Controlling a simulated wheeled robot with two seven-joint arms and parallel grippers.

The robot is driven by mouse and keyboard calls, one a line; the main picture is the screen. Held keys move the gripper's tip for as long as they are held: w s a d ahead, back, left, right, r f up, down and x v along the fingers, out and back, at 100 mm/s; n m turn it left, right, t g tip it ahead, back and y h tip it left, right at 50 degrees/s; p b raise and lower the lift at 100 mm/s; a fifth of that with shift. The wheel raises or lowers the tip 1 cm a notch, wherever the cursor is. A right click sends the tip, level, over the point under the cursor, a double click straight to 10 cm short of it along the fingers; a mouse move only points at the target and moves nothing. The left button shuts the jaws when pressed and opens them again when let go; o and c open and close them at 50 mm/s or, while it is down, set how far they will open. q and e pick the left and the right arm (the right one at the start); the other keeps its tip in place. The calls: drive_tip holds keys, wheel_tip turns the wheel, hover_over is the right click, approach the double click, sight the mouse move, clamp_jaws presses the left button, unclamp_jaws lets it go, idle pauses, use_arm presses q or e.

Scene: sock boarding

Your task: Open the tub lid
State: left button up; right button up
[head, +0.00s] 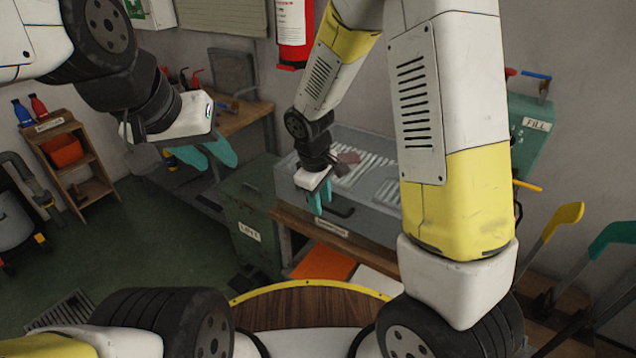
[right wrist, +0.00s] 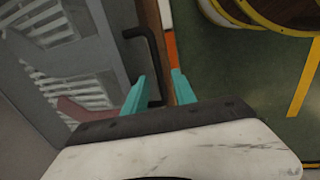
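The grey tub (head: 380,222) stands against the back wall. Its lid (head: 392,190) is down and has slatted clear panels, which also show in the right wrist view (right wrist: 100,65). A black bar handle (head: 343,211) sits at the lid's front edge. My right gripper (head: 320,200) is open over this handle. In the right wrist view the handle (right wrist: 155,60) lies between the spread teal fingers, with a gap on each side; whether it is at fingertip depth I cannot tell. My left gripper (head: 207,155) is open and empty, in the air to the left of the tub.
A green bin (head: 248,215) stands left of the tub. An orange tray (head: 325,263) lies below the tub's front edge. A green tank marked FILL (head: 533,125) and levers with yellow (head: 566,217) and green handles are at right.

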drive_tip(key=shift+c, duration=0.3)
clamp_jaws()
idle(1.2)
